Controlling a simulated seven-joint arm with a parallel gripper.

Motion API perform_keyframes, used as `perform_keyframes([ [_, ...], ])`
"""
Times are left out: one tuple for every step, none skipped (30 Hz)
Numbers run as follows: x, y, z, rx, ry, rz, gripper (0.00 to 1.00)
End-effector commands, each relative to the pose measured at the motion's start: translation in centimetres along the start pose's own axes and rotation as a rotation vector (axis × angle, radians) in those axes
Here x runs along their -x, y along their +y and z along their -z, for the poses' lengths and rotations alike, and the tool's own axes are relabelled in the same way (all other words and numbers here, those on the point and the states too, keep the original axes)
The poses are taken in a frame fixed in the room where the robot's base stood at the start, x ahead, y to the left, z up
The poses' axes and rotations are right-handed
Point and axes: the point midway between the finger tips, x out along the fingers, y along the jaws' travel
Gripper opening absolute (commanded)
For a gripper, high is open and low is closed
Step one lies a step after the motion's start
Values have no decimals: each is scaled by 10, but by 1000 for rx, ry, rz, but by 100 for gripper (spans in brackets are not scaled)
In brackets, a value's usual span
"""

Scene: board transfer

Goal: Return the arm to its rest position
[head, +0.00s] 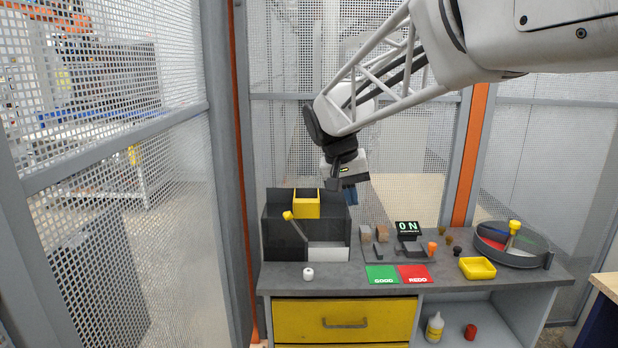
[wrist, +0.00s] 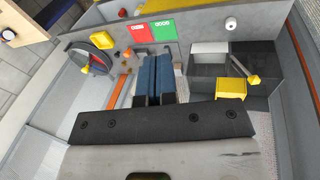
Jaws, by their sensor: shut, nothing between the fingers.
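My gripper (head: 349,195) hangs from my arm above the back of the grey workbench (head: 335,277), beside the dark bin's right edge. Its blue fingers point down and are together, with nothing between them. In the wrist view the blue fingers (wrist: 153,75) show side by side over the bench area. The fingers look clear of the bench and of everything on it.
A dark bin (head: 277,240) with a yellow box (head: 306,204) stands at the back left. Green (head: 381,274) and red (head: 414,274) pads lie in front. A round grey tray (head: 545,262) and yellow dish (head: 477,268) sit right. Mesh walls (head: 150,200) enclose the bench.

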Motion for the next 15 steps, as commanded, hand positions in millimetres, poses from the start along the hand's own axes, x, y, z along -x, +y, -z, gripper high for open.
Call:
perform_keyframes([
  [-1, 9, -13, 0, 1, 12, 0],
  [-2, 13, -21, 2, 2, 19, 0],
  [-4, 18, -30, 7, 4, 28, 0],
  [-6, 22, -38, 8, 5, 36, 0],
  [-7, 26, -45, 10, 7, 44, 0],
  [-9, 31, -55, 13, 8, 52, 0],
  [-10, 34, -62, 15, 10, 59, 0],
  [-12, 37, -70, 17, 11, 66, 0],
  [-14, 42, -80, 20, 15, 77, 0],
  [-16, 45, -87, 21, 16, 83, 0],
  [-18, 48, -94, 22, 19, 90, 0],
  [-20, 52, -104, 25, 22, 99, 0],
  [-22, 55, -112, 27, 24, 106, 0],
  [-24, 58, -120, 28, 27, 113, 0],
  [-28, 61, -130, 31, 29, 121, 0],
])
